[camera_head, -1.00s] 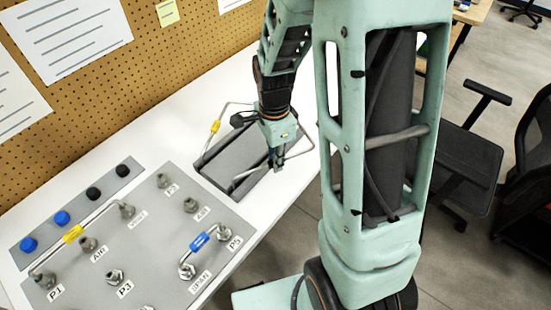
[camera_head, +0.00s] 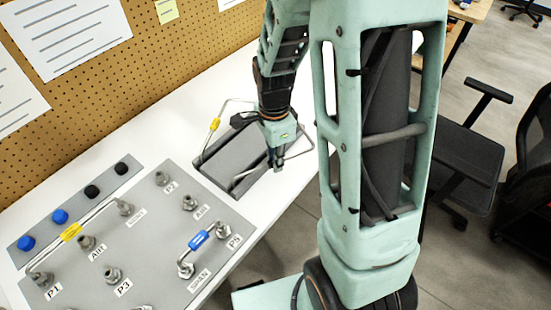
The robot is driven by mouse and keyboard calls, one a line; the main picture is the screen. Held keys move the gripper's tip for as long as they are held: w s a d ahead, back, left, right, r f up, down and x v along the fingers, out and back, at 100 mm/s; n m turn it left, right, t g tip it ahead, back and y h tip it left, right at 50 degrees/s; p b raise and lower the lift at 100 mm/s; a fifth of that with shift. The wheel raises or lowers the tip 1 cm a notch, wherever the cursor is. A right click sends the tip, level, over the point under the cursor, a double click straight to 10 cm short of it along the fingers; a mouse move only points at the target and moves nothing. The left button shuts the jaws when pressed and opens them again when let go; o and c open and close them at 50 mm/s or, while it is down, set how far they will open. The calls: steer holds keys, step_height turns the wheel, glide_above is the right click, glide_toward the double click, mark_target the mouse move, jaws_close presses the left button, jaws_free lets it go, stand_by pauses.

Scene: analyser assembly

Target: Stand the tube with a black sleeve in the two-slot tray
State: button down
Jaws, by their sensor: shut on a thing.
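My gripper (camera_head: 276,161) points down over the right part of the dark grey two-slot tray (camera_head: 211,184). A bent tube with a yellow sleeve (camera_head: 215,124) stands at the tray's left and back side.
A grey panel (camera_head: 150,240) with several fittings stands at the left. It bears a yellow-sleeved tube (camera_head: 72,232) and a blue-sleeved tube (camera_head: 199,240). Blue and black caps line a strip behind it. A pegboard (camera_head: 190,50) rises behind the white table.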

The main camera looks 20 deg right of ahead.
steer(key=c, duration=1.8)
jaws_free()
steer(key=shift+c, duration=0.2)
step_height(320, 180, up, 12)
